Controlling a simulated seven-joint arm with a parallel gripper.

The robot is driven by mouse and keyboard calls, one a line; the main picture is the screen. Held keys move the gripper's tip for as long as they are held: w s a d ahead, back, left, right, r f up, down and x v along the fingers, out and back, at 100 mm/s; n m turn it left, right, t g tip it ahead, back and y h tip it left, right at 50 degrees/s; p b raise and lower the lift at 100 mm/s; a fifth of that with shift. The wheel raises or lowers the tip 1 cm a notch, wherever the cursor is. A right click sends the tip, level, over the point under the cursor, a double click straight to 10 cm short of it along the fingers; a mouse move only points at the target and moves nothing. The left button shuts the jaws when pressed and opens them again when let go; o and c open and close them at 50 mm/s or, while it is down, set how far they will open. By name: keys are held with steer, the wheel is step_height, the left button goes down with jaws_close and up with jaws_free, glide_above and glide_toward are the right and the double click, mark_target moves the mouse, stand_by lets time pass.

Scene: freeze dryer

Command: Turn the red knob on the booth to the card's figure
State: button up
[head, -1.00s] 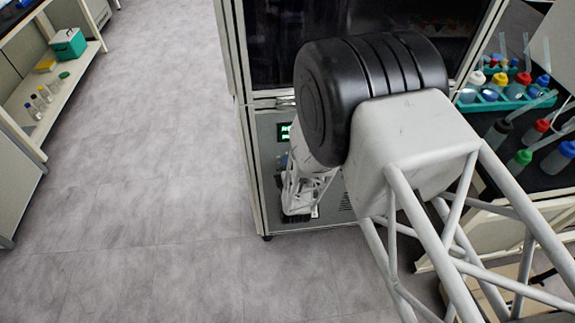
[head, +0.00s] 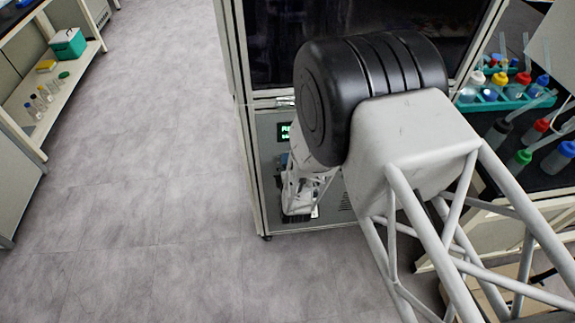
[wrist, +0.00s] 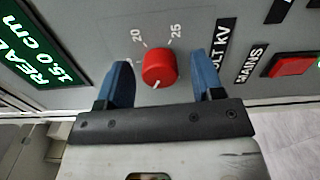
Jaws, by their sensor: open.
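The red knob (wrist: 159,68) is on the grey control panel (wrist: 205,15) of the booth in the wrist view. A white pointer mark shows at its lower edge, and the printed figures 20 and 25 stand above it. My gripper (wrist: 163,80) is open, with one blue finger on each side of the knob and a gap on both sides. In the head view my arm hides the knob, and the booth's lit green display (head: 284,131) shows beside the arm. No card can be made out in either view.
The green display (wrist: 40,50) reads "15.0 cm" in the wrist view. A red MAINS switch (wrist: 292,65) is to the right of the knob. In the head view a bench with bottles (head: 518,85) stands right of the booth, and the floor at left is clear.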

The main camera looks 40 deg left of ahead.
steer(key=v, duration=0.7)
steer(key=shift+s+d, duration=0.3)
stand_by(0.5)
